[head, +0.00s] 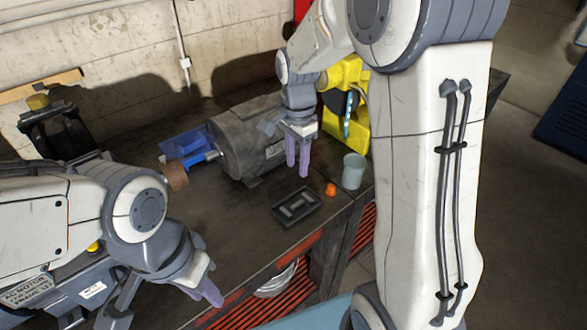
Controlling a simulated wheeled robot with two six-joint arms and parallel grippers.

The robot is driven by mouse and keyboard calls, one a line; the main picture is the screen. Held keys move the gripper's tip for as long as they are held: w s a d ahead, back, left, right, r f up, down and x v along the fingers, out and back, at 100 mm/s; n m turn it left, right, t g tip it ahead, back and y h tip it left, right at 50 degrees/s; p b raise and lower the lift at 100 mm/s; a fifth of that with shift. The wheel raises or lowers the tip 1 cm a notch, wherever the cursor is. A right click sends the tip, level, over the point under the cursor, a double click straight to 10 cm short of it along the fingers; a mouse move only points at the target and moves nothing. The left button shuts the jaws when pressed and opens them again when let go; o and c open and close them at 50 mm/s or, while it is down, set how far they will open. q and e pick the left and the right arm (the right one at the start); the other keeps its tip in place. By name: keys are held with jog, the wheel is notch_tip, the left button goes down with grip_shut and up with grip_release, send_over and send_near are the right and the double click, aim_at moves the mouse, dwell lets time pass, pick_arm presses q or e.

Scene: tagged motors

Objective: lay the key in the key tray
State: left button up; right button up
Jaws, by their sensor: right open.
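A small dark rectangular tray (281,216) lies flat on the workbench near its front edge. A paler grey bar shape shows inside it; I cannot tell whether this is the key or part of the tray. No other key can be made out. My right gripper (297,158) hangs fingers down above and behind the tray, beside the grey motor (240,135). Its two purple fingers are apart, with nothing seen between them. My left gripper (206,291) is low at the bench's front edge, left of the tray; its fingers overlap in this view.
An orange piece (331,189) and a pale cup (354,171) stand right of the tray. A brown cylinder (176,176) is near the motor's shaft, with a blue bin (180,148) behind. A yellow device (350,75) stands at the back. The bench left of the tray is clear.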

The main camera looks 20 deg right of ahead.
jog(key=s+a+n, duration=0.4)
jog(key=s+n, duration=0.3)
jog(key=s, duration=0.1)
jog(key=s+a+r+n, duration=0.1)
jog(key=s+a+n, duration=0.4)
jog(key=s+n, duration=0.2)
jog(key=s+a+n+y, duration=0.1)
jog(key=s+a+n, duration=0.4)
jog(key=s+n, duration=0.2)
jog(key=shift+s+r, duration=0.25)
jog(key=shift+s, duration=0.65)
